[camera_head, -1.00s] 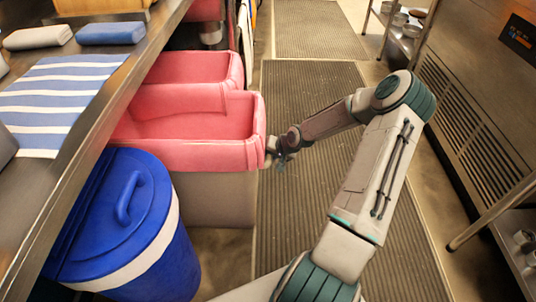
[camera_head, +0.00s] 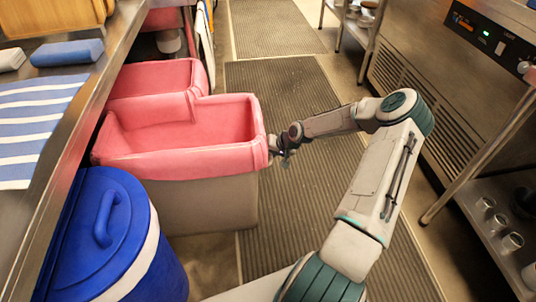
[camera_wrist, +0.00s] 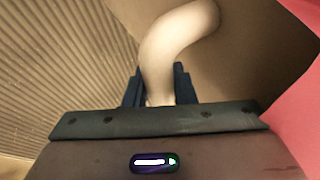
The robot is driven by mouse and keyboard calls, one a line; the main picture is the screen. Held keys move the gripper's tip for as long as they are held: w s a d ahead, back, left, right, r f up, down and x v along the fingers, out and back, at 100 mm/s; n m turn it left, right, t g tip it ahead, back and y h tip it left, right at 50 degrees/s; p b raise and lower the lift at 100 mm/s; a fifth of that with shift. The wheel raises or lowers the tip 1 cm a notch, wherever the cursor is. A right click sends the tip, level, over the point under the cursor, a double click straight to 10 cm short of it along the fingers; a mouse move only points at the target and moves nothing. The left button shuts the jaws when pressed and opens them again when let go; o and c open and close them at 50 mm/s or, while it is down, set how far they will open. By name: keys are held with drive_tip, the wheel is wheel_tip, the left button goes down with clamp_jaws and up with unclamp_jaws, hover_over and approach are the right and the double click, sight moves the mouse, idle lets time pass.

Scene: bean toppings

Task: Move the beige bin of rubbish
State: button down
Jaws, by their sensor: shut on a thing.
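The beige bin (camera_head: 208,203) with a pink liner (camera_head: 185,158) over its rim stands upright on the floor, partly out from under the steel counter. In the wrist view, a curved beige handle (camera_wrist: 172,45) joins the bin's side (camera_wrist: 240,50). My gripper (camera_head: 282,155) is at the right side of the bin, near the rim. In the wrist view my gripper (camera_wrist: 160,88) is shut on this handle, with a dark finger on each side of it. The inside of the bin looks empty of rubbish from the head view.
A second pink-lined bin (camera_head: 160,82) stands behind. A blue lidded barrel (camera_head: 115,235) stands in front, close to the beige bin. The steel counter (camera_head: 75,130) overhangs on the left. Ribbed floor mats (camera_head: 300,210) lie clear in the aisle. A steel appliance and shelf (camera_head: 490,190) bound the right.

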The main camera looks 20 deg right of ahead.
drive_tip(key=shift+d, duration=0.15)
drive_tip(key=c, duration=1.1)
unclamp_jaws()
drive_tip(key=shift+c, duration=0.2)
drive_tip(key=shift+a, duration=0.2)
drive_tip(key=p+v, duration=0.4)
drive_tip(key=v, duration=1)
drive_tip(key=shift+d, duration=0.15)
drive_tip(key=shift+w, duration=0.1)
